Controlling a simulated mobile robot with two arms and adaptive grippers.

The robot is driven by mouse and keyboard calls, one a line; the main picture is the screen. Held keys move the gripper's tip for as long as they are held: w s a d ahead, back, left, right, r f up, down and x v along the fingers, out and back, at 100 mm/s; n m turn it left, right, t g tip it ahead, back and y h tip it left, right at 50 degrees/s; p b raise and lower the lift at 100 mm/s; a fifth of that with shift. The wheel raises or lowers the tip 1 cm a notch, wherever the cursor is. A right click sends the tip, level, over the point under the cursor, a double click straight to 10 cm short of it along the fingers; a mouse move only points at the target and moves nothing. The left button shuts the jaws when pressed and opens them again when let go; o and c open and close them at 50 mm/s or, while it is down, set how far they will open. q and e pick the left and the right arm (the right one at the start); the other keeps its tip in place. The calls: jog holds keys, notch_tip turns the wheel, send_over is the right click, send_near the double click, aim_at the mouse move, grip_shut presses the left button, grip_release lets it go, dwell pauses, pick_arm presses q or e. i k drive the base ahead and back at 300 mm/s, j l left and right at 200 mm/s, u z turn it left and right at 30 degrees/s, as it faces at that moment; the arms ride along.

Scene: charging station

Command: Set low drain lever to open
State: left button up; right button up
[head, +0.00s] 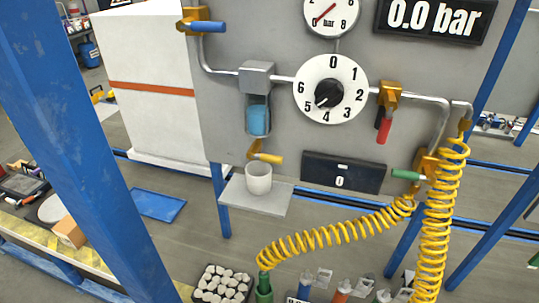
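A yellow-handled lever (266,157) sits low on the grey panel, under the filter bowl (258,118) with blue contents. Its handle points right and slightly down, across the short pipe. A white cup (258,179) stands upright below it on a small grey shelf (232,196). I cannot tell from its look whether the lever is open or shut. Other levers are blue (208,26) at top left, pointing right, red (384,130) at right, pointing down, and green (407,175) at lower right, pointing left. Neither of my grippers is in view.
The panel holds a numbered dial (345,77), a round gauge (329,10), and a display (437,16) reading 0.0 bar. Yellow coiled hoses (438,220) hang at right. A blue post (85,150) crosses the left side. A tray of pale lumps (222,284) lies below.

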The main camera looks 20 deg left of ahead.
aim_at(271, 159)
jog(key=l+u, duration=0.4)
jog(key=k+l+u, duration=0.1)
jog(key=l+u, duration=0.25)
jog(key=k+l+u, duration=0.1)
jog(key=l+u, duration=0.3)
